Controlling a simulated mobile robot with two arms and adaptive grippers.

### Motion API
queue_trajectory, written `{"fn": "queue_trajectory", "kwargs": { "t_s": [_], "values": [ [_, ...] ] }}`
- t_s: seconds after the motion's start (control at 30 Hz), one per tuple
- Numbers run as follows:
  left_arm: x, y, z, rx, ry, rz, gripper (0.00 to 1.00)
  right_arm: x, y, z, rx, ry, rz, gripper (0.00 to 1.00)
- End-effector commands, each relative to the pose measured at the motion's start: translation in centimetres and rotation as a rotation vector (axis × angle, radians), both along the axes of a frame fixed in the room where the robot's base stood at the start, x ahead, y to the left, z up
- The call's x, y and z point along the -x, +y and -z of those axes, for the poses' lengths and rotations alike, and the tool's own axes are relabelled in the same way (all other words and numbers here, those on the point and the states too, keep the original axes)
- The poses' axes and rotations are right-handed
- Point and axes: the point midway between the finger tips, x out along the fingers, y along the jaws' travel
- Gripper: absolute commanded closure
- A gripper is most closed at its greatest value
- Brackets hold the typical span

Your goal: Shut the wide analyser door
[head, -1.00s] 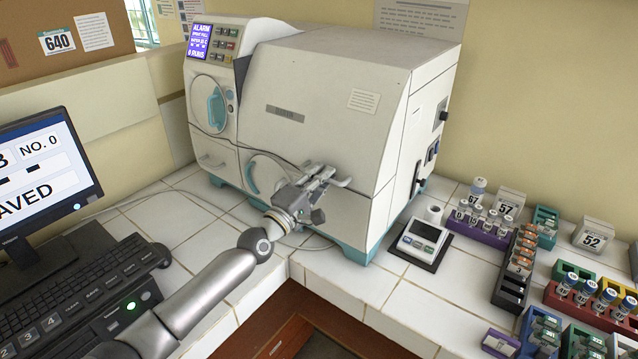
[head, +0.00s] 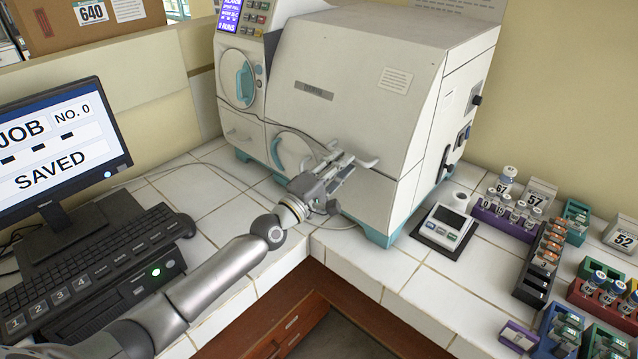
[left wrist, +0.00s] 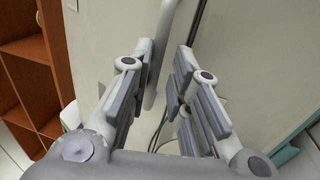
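The analyser (head: 425,60) is a large cream machine with a teal base on the tiled counter. Its wide door (head: 345,112), with a grey name plate, looks nearly flush with the front; I cannot tell whether a small gap remains. My left gripper (head: 343,172) is at the door's lower edge, in front of the lower panel. In the left wrist view its fingers (left wrist: 166,85) are apart, with a pale bar-like handle (left wrist: 168,45) between or just beyond them, nearer the left finger. Contact is unclear. My right gripper is out of view.
Dark cables hang across the analyser front by the gripper. A small scale (head: 445,228) stands right of the analyser, with vial racks (head: 543,262) beyond. A monitor (head: 55,150) and keyboard (head: 85,258) are at left. Wooden drawers (head: 290,330) lie below the counter.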

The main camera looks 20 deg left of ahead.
Motion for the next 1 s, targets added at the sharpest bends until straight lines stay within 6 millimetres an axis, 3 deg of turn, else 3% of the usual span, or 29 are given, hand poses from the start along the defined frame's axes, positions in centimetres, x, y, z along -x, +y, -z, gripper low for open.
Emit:
{"fn": "queue_trajectory", "kwargs": {
  "t_s": [0.3,0.5,1.0],
  "values": [
    [5.4,1.9,1.3,-0.003,0.003,0.001,0.81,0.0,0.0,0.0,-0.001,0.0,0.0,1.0],
    [7.4,2.7,1.6,-0.003,0.001,0.001,0.81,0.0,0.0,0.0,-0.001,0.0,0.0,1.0],
    [8.1,2.9,1.7,-0.001,0.001,0.001,0.81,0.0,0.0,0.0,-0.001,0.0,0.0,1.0]
  ]
}}
